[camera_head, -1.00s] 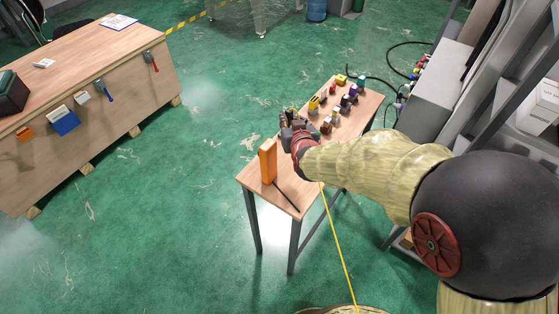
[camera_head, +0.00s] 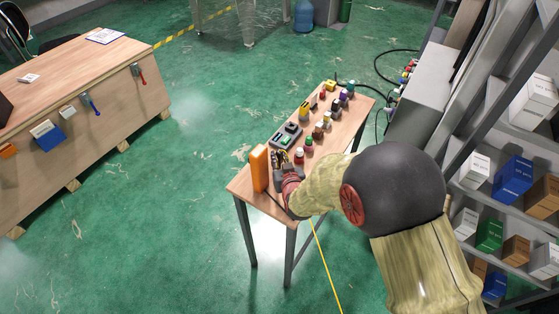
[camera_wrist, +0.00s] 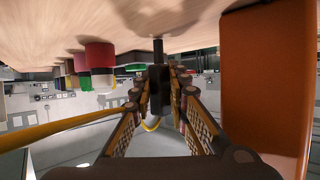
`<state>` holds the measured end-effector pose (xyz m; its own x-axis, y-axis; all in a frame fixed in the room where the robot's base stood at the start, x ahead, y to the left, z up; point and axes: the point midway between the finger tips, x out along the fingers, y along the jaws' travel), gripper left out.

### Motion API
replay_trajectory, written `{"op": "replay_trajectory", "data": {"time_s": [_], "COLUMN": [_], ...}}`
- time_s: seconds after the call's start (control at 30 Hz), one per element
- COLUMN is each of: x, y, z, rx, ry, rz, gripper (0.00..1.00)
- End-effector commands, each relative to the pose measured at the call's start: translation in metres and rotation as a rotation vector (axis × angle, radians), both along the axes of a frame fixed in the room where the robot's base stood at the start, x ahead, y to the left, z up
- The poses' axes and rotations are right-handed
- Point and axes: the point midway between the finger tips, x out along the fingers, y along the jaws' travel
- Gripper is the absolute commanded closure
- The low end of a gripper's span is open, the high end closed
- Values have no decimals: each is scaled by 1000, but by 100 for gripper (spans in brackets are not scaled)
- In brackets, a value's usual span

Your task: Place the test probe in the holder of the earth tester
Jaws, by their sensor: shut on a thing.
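My gripper (camera_head: 281,160) is low over the near end of the small wooden table, just right of an upright orange box (camera_head: 259,168). In the wrist view my gripper (camera_wrist: 160,80) is shut on a black test probe (camera_wrist: 158,92), whose thin dark tip points toward the tabletop at the picture's top. I cannot tell whether the tip touches the wood. A yellow cable (camera_wrist: 70,125) runs to the fingers from the left. The orange box (camera_wrist: 262,75) stands close on the right, apart from the fingers. I cannot make out the tester's holder.
A grey device with green parts (camera_head: 286,135) lies behind my gripper. Several coloured buttons and small parts, including a red-topped one (camera_head: 299,156), line the table (camera_head: 243,186). Shelves with boxes (camera_head: 513,178) stand at right; a wooden bench (camera_head: 100,70) is at left.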

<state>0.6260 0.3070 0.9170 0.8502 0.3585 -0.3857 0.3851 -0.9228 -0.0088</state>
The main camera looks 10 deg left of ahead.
Motion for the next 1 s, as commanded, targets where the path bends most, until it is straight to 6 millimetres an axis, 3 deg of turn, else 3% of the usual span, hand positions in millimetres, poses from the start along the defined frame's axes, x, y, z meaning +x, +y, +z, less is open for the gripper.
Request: {"op": "replay_trajectory", "data": {"time_s": [0.37, 0.4, 0.7, 1.0], "x": [0, 0, 0, 0], "y": [0, 0, 0, 0], "z": [-5, -5, -4, -3], "rx": [1, 0, 1, 1], "ry": [-2, -1, -2, -2], "rz": [0, 0, 0, 0], "gripper": [100, 83, 66, 66]}}
